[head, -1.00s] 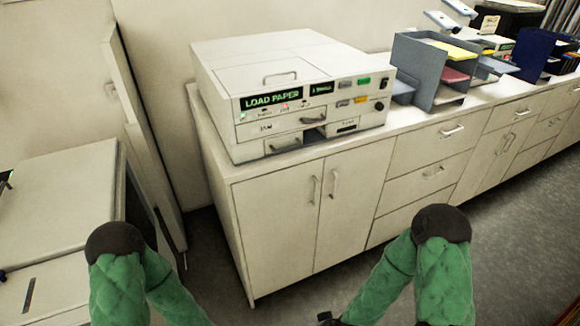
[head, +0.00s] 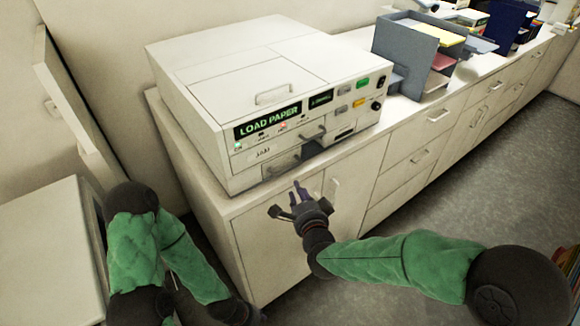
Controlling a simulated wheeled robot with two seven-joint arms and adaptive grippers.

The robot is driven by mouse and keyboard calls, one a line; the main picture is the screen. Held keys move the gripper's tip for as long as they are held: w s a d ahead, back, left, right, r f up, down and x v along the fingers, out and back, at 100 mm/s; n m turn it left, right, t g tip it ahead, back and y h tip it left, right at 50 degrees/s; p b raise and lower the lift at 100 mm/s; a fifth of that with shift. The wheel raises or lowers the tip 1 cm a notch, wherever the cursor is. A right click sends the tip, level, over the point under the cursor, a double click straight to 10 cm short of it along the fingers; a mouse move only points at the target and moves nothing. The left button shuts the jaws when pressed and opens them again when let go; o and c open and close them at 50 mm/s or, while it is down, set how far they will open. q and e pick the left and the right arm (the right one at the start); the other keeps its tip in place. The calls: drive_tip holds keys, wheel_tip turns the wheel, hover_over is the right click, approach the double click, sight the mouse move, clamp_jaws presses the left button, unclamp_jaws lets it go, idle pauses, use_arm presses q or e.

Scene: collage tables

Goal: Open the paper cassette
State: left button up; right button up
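The white copier (head: 212,150) stands on the counter, its display reading LOAD PAPER. Its front has a drawer panel with a handle (head: 308,134) and a lower drawer (head: 272,168), partly hidden by shadow and small in view; I cannot tell which is the paper cassette. No drawer appears pulled out. My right gripper (head: 288,202) is in front of the cabinet doors, below the copier's lower front, with its fingers apart and empty, not visibly touching the copier. My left gripper (head: 240,313) is low at the bottom edge, its fingers mostly out of view.
The counter's cabinet doors (head: 272,240) and drawers (head: 410,165) lie below the copier. A grey paper organizer (head: 405,55) stands to its right. A white unit (head: 48,250) is at the lower left. The grey floor (head: 480,200) in front is open.

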sight(290, 167)
drive_tip(key=x, duration=0.3)
drive_tip(key=r+b+x, duration=0.1)
drive_tip(key=x, duration=0.6)
drive_tip(key=shift+w+a+r+b, duration=0.1)
drive_tip(key=shift+w+a+b, duration=0.2)
drive_tip(key=shift+w, duration=0.15)
drive_tip(key=shift+c, duration=0.3)
clamp_jaws()
